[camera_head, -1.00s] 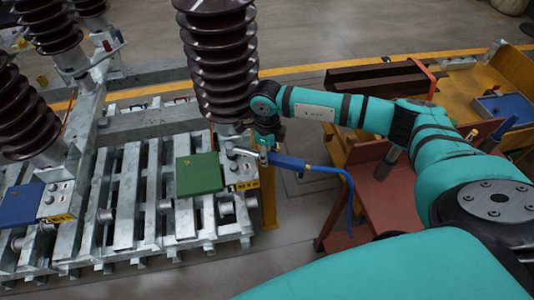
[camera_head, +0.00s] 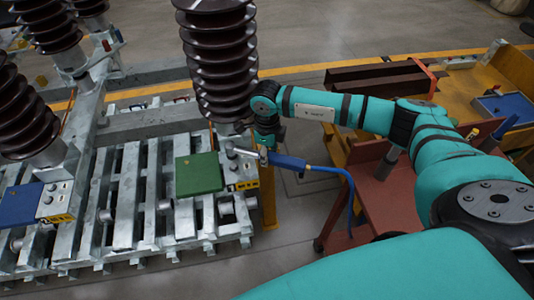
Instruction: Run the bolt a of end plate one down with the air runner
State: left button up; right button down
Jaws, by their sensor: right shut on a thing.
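My right gripper (camera_head: 266,144) comes in from the right and is shut on the air runner (camera_head: 287,161), a blue-handled tool with a metal head and a blue hose. The runner's head reaches left over the end plate (camera_head: 241,173) beside the green pad, under the brown ribbed insulator (camera_head: 221,60). The plate carries a yellow and black label. Bolt a is too small to tell apart, and the runner's head may hide it. My left gripper is not in view.
A green pad (camera_head: 198,174) and a blue pad (camera_head: 20,204) lie on the slatted galvanized frame (camera_head: 122,215). More ribbed insulators (camera_head: 25,115) stand at the left. A red cart (camera_head: 374,195) stands below my right arm. The hose hangs beside it.

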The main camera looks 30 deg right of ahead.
dwell(0.4)
jog(key=shift+r, duration=0.15)
jog(key=shift+r+p, duration=1.95)
jog(key=shift+r, duration=1.45)
